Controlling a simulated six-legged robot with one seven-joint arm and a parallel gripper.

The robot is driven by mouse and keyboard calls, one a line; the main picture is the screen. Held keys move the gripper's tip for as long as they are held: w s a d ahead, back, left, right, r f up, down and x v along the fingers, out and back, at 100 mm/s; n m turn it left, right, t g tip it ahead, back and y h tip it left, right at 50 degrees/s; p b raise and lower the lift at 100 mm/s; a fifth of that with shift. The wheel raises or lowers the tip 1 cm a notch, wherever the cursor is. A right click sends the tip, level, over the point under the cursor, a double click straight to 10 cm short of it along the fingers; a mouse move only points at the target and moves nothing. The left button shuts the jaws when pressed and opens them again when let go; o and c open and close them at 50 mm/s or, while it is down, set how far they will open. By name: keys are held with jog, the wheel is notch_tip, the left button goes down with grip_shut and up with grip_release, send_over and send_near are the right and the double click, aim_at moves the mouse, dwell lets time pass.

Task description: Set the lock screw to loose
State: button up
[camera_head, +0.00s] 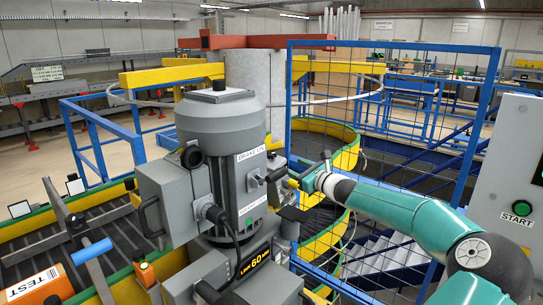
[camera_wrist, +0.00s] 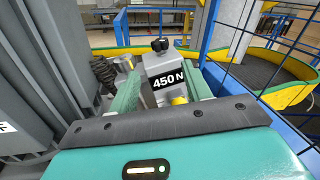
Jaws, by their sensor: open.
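My gripper (camera_wrist: 162,74) is open, with one teal finger on each side of a grey block (camera_wrist: 158,64) marked "450 N". I cannot tell whether the fingers touch the block. A black knob (camera_wrist: 160,44) stands on top of the block, beyond the fingertips; it may be the lock screw, but no label confirms this. A yellow part (camera_wrist: 179,100) shows low between the fingers. In the head view my gripper (camera_head: 305,177) is at the right side of the grey motor unit (camera_head: 222,130), and small parts there are partly hidden.
A dark coil spring (camera_wrist: 103,70) and a metal cylinder (camera_wrist: 124,63) stand left of the fingers. A blue mesh fence (camera_head: 400,130) rises close to my arm. A grey cabinet with a green START button (camera_head: 522,208) stands at the right. A yellow-edged conveyor (camera_head: 345,135) curves behind.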

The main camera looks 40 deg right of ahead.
aim_at(274, 156)
jog(key=w, duration=0.4)
jog(key=w+d, duration=0.1)
jog(key=w, duration=0.8)
jog(key=shift+w+d, duration=0.3)
jog(key=shift+c, duration=0.2)
jog(key=c, duration=0.9)
